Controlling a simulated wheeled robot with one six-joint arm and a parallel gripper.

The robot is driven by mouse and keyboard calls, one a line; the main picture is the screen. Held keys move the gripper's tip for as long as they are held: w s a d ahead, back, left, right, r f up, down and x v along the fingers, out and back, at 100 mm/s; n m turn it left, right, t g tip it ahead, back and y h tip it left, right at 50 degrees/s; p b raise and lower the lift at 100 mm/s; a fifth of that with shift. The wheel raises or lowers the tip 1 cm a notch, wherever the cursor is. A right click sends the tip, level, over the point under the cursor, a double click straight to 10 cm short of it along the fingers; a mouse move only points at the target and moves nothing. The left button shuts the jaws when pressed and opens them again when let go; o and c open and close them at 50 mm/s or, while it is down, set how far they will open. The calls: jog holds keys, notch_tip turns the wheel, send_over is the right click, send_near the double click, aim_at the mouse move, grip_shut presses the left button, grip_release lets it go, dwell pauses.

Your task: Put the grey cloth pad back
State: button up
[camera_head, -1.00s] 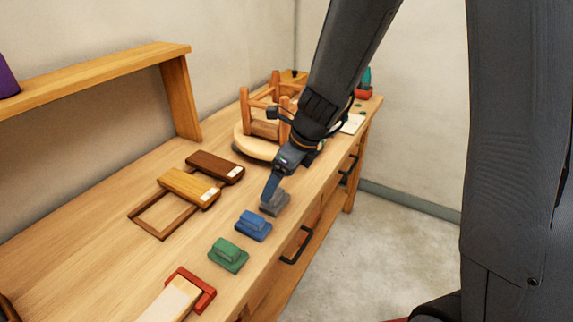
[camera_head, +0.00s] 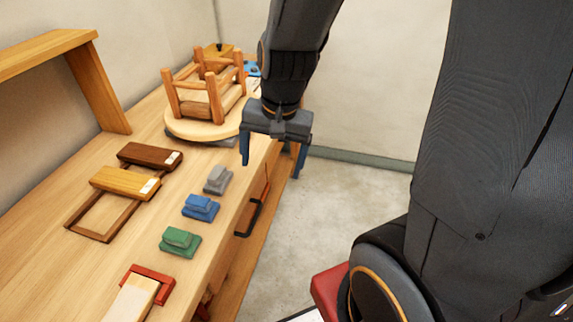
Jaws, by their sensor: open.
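The grey cloth pad (camera_head: 218,180) lies on the wooden bench top (camera_head: 100,265), at the far end of a row with a blue pad (camera_head: 201,207) and a green pad (camera_head: 180,241). Nothing touches it. My gripper (camera_head: 273,166) is open and empty, its two blue fingers pointing down and spread wide. It is right of the grey pad in the picture, around the bench's front edge. How high it is above the bench is hard to tell.
An upturned wooden stool (camera_head: 205,95) stands behind the pads. Wooden blocks (camera_head: 125,183) on a frame (camera_head: 82,222) lie to the left. A red-ended board (camera_head: 148,285) is at the near end. A dark drawer handle (camera_head: 250,218) sticks out in front.

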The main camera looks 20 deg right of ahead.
jog(key=s+d+n, duration=0.1)
jog(key=n, duration=0.1)
jog(key=s+d+n, duration=0.1)
jog(key=n, duration=0.1)
jog(key=s+n+h, duration=0.1)
jog(key=n, duration=0.1)
jog(key=shift+d+n, duration=0.4)
jog(key=shift+f+b, duration=0.55)
jog(key=shift+f, duration=0.1)
